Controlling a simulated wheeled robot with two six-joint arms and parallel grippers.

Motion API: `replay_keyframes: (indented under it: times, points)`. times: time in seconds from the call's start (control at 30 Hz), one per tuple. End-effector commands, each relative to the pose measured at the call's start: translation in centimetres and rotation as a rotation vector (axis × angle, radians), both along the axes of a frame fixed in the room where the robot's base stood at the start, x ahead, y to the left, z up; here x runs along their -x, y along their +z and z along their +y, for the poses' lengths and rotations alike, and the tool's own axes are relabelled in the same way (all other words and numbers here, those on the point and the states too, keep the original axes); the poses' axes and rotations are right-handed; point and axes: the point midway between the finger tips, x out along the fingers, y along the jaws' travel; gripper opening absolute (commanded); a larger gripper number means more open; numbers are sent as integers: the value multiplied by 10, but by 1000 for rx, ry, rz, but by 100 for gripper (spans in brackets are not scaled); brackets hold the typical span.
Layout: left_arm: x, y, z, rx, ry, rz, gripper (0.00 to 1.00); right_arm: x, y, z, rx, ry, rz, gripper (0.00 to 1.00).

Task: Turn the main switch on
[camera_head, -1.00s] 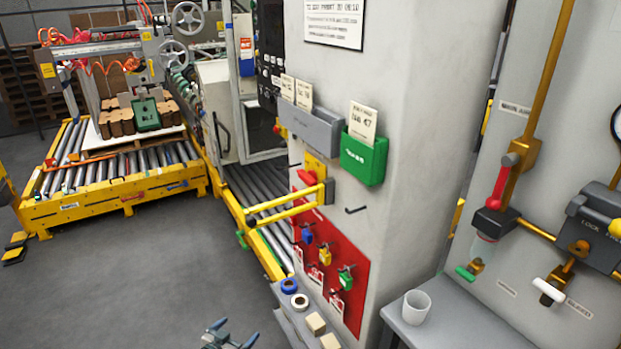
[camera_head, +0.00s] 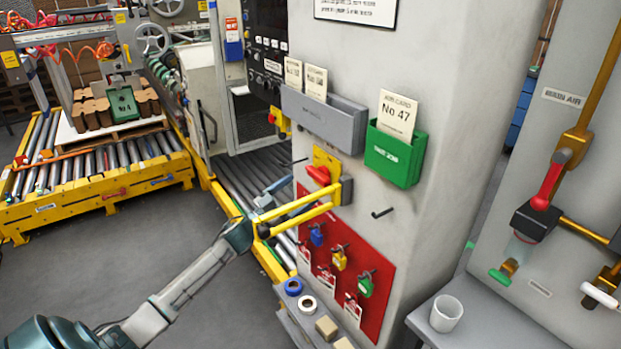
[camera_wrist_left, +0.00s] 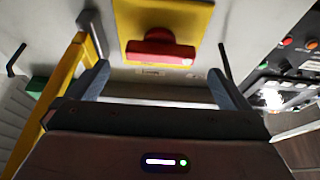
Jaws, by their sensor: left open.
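The main switch is a red handle (camera_head: 317,174) on a yellow plate (camera_head: 327,157), fixed to the side of the grey column. In the left wrist view the red handle (camera_wrist_left: 160,50) lies crosswise ahead, between the directions of the two fingers, on its yellow plate (camera_wrist_left: 188,18). My left gripper (camera_head: 284,197) is open and empty, a short way in front of the switch and apart from it. Yellow guard bars (camera_head: 300,207) partly cover the gripper in the head view. One yellow bar (camera_wrist_left: 62,85) runs beside the left finger in the wrist view. My right gripper is not in view.
Below the switch is a red board (camera_head: 345,290) with blue, yellow and green padlocks. A grey holder (camera_head: 325,120) and a green holder (camera_head: 395,155) with cards hang above. A black peg (camera_head: 383,212) sticks out at right. Open floor (camera_head: 100,265) lies at left.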

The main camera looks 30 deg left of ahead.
Motion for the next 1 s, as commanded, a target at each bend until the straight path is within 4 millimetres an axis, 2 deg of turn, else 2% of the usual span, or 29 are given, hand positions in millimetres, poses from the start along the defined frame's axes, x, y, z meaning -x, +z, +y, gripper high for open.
replay_keyframes:
  times: [0.07, 0.3, 0.43, 0.67, 0.7, 0.87, 0.9, 1.0]
  points:
    - [-13, 10, -5, 2, 2, -3, 100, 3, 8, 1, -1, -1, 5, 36]
    - [-38, 18, -15, 1, 3, 0, 100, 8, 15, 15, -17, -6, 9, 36]
    - [-43, 19, -17, 0, 2, 1, 100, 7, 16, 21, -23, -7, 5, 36]
    - [-43, 18, -17, 0, 2, 2, 100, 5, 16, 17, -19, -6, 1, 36]
    - [-43, 18, -17, 0, 2, 2, 98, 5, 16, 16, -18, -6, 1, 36]
    - [-43, 18, -17, 0, 2, 2, 67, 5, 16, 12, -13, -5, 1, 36]
    - [-43, 18, -17, -1, 2, 2, 64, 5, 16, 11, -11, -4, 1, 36]
    - [-43, 18, -17, -2, 2, 1, 64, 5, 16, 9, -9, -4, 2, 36]
